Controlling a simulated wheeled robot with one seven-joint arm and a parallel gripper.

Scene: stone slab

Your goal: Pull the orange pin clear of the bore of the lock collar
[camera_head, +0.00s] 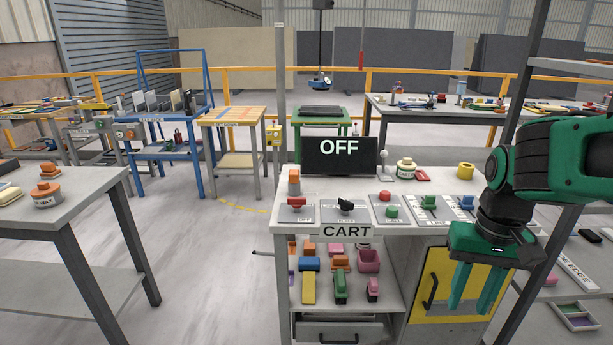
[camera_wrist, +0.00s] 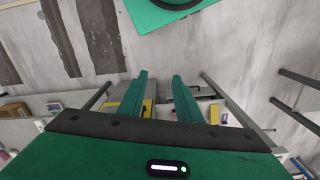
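I cannot make out for certain an orange pin seated in a lock collar. A small orange piece (camera_head: 294,175) stands upright at the back left corner of the cart top; whether it is the pin, and whether it sits in a bore, is too small to tell. My gripper (camera_head: 468,308) hangs at the right, pointing down in front of the cart's yellow-framed door, well away from that piece. Its two green fingers are apart with nothing between them, as the wrist view (camera_wrist: 160,78) also shows. Neither pin nor collar is recognisable in the wrist view.
The cart top (camera_head: 260,212) carries a row of small switch panels, a dark OFF screen (camera_head: 339,156) and a yellow roll (camera_head: 465,171). Open floor lies between table and cart.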

